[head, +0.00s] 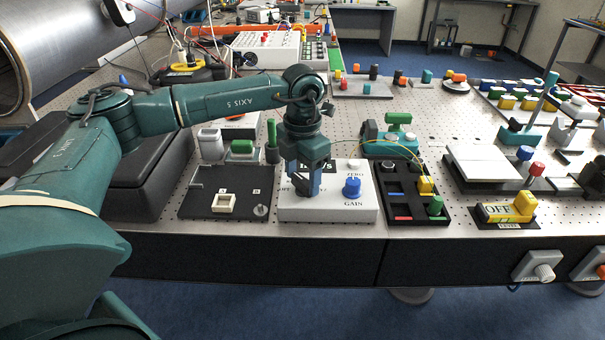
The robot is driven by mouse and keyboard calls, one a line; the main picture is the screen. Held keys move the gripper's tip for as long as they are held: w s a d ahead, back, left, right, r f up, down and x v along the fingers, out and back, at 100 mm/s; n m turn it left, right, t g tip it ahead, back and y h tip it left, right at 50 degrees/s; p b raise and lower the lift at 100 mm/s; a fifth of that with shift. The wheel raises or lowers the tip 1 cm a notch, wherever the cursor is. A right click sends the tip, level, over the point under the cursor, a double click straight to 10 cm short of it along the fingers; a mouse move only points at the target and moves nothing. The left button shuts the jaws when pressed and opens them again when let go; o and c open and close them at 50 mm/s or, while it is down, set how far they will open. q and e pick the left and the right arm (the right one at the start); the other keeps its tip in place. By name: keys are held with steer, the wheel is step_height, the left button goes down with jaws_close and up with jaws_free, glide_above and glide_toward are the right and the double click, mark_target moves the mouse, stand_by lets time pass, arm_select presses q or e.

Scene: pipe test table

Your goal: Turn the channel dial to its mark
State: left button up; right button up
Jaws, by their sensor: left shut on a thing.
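A white control box (330,207) sits near the front edge of the table. It carries a blue GAIN knob (352,187) on its right side, with a ZERO label above it. My left gripper (306,188) points down over the left part of the box's top. It is shut on a dial there, taken as the channel dial. The gripper hides most of the dial, its mark and part of the printed lettering, so the dial's angle cannot be read. My right gripper is not in view.
A black panel (190,204) with a white switch (224,202) lies left of the box. A black tray (402,211) with coloured pieces lies close on the right. A yellow OFF lever (522,205) is further right.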

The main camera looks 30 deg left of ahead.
arm_select(q)
steer(key=shift+m, duration=0.3)
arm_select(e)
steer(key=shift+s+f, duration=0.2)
arm_select(q)
steer(key=m+b, duration=0.1)
steer(key=m, duration=0.1)
steer(key=shift+f+m, duration=0.1)
steer(key=shift+m, duration=0.2)
steer(key=m+b, duration=0.1)
steer(key=m, duration=0.1)
steer(key=shift+w+m, duration=0.1)
steer(key=shift+m, duration=0.3)
steer(key=shift+m+b, duration=0.35)
steer(key=shift+m, duration=0.55)
steer(key=m+b, duration=0.1)
steer(key=m, duration=0.2)
steer(key=shift+d+m, duration=0.1)
steer(key=shift+m, duration=1)
steer(key=shift+m+b, duration=0.4)
steer(key=shift+m, duration=1)
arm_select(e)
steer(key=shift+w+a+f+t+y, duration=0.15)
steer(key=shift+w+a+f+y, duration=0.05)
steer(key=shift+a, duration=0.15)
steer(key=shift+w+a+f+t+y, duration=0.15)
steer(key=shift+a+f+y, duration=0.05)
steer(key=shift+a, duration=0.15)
